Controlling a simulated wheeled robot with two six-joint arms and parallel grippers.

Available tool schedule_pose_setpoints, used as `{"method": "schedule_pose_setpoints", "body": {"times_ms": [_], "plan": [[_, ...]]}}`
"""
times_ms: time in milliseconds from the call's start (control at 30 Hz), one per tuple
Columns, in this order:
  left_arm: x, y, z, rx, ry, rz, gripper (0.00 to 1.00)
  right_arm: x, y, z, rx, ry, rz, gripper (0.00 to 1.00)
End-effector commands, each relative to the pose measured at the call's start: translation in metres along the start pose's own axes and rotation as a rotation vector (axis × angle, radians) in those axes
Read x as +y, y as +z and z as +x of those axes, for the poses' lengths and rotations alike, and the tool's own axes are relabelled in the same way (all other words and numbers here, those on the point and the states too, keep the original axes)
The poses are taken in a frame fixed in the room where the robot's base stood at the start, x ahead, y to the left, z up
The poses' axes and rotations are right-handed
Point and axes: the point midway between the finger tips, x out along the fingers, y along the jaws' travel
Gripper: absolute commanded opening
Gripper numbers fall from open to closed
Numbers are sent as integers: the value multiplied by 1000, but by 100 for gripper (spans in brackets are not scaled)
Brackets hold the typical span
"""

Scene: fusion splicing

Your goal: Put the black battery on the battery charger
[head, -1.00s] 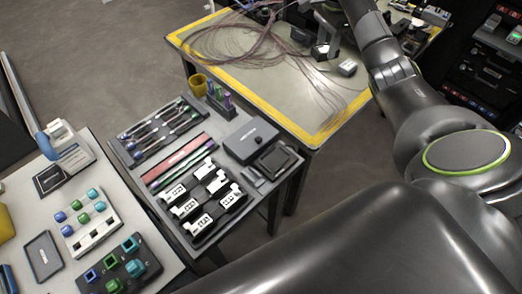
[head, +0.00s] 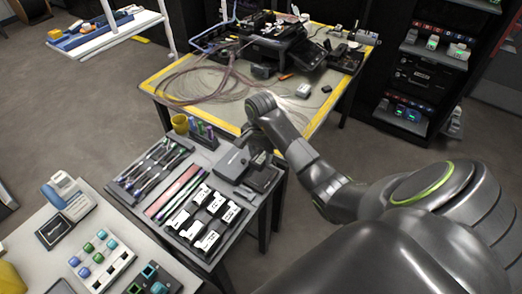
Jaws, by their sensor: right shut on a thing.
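My right gripper (head: 257,152) points down over the back right corner of the tool table, close to a black labelled box (head: 230,164) and a dark tray (head: 265,178). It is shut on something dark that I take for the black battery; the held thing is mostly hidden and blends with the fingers. Green-lit units (head: 408,113) stand in the dark rack at the right and may be battery chargers; I cannot tell for certain. My left gripper is not in view.
Floor is open between that table and the rack.

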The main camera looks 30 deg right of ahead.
Motion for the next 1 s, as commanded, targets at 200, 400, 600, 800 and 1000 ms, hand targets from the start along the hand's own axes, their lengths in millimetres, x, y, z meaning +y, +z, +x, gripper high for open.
{"method": "schedule_pose_setpoints", "body": {"times_ms": [200, 400, 600, 800, 1000], "plan": [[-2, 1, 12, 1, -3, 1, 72, 0, 0, 18, -1, 1, 1, 6], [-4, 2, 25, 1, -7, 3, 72, 0, 0, 37, -1, 0, 1, 6], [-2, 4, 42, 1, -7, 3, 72, 0, 0, 57, -1, 0, 1, 6], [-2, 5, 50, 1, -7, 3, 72, 0, 0, 66, -1, -1, 1, 6], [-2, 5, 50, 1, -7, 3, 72, 0, 0, 66, -1, -1, 1, 6]]}}
